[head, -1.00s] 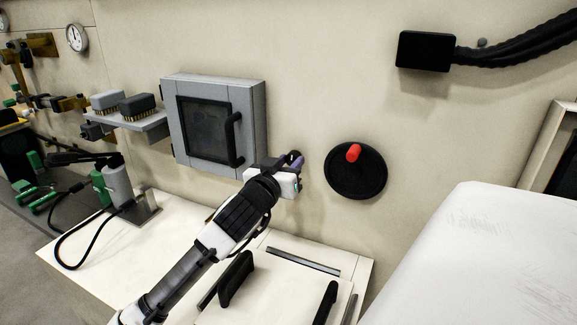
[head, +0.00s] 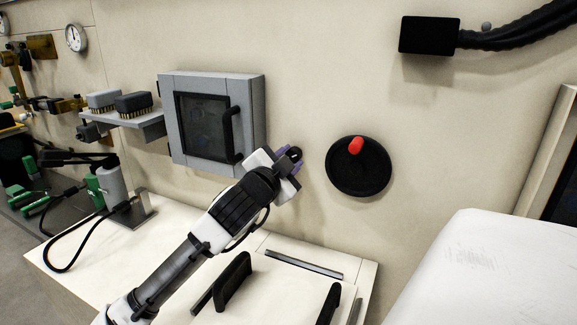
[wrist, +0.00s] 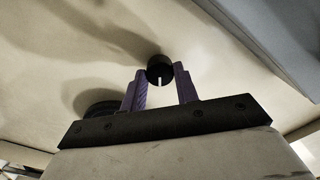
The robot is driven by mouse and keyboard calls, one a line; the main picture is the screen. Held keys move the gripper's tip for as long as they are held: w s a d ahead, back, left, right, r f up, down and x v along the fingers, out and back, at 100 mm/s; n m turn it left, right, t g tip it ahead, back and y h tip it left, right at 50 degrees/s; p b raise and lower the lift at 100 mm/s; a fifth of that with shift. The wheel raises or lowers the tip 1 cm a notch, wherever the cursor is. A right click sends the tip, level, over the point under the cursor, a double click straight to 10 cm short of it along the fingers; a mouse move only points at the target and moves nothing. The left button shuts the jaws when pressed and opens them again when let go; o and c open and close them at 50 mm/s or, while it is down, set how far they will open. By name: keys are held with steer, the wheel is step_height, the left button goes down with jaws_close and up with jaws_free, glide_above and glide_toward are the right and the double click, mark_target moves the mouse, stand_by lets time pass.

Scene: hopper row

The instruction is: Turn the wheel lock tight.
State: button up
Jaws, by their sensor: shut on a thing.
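The wheel lock is a small round black knob (wrist: 159,66) with a white mark. It sits between the purple fingertips of my gripper (wrist: 162,80) in the wrist view, and the gripper is shut on it. In the head view my gripper (head: 288,158) is at the wall, just right of the grey cabinet, with the dark knob (head: 295,152) partly hidden by the fingers. The black handwheel (head: 350,180) with its red handle (head: 356,146) is on the wall to the right, apart from my gripper. The handle is near the top of the wheel.
The grey cabinet (head: 252,95) with a black door handle (head: 233,136) is close at left of my gripper. A white bench (head: 175,232) with black handles lies below. A white rounded block (head: 480,270) stands at lower right.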

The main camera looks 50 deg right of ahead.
steer(key=m+b, duration=0.1)
steer(key=m, duration=0.5)
steer(key=shift+b, duration=0.35)
steer(key=m, duration=0.6)
steer(key=shift+f, duration=0.1)
steer(key=o, duration=1)
steer(key=shift+a, duration=0.1)
steer(key=b+v, duration=0.3)
steer(key=v, duration=1)
steer(key=shift+s+a, duration=0.2)
steer(key=shift+a, duration=0.1)
